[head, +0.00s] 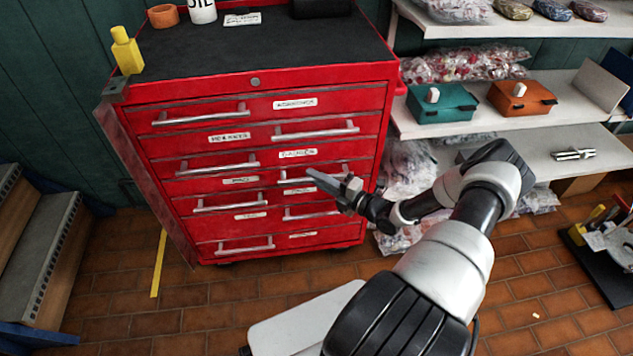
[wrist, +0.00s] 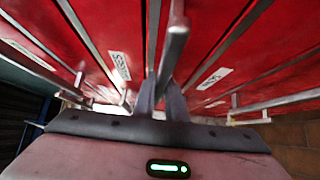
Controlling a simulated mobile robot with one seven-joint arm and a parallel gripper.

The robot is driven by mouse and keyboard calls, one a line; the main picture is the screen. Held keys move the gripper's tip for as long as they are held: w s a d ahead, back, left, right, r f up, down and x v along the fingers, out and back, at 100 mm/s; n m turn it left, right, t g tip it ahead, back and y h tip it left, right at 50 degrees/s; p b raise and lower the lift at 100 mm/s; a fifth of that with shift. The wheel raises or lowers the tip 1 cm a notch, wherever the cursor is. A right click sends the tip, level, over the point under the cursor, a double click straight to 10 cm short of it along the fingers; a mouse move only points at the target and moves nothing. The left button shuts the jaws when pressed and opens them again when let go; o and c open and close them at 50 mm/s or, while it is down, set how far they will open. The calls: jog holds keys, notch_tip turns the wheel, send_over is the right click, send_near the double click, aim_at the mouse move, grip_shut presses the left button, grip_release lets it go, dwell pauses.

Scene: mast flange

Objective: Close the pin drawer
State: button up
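The pin drawer is a red drawer front (head: 270,183) in the middle of the tool cabinet. I take its small white label (head: 240,181) to read as pins, though it is hard to make out. Its grey bar handle is at the right, partly covered by my gripper (head: 322,180) in the head view. In the wrist view the handle (wrist: 174,45) runs down between the two fingers of my gripper (wrist: 161,100). The fingers sit close together on either side of the bar and look shut on it. I cannot tell how far out the drawer stands.
The red cabinet (head: 255,93) has several other labelled drawers with bar handles above and below. A yellow bottle (head: 126,52) stands on its top. White shelves (head: 450,122) with boxes and bags stand at the right. Wooden steps (head: 40,250) are at the left. Tiled floor lies in front.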

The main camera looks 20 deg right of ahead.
jog(key=o, duration=0.4)
jog(key=shift+w+d, duration=0.1)
jog(key=shift+w, duration=0.1)
jog(key=p+v, duration=0.1)
jog(key=v, duration=1.6)
jog(key=shift+s, duration=0.15)
jog(key=shift+d+r, duration=0.1)
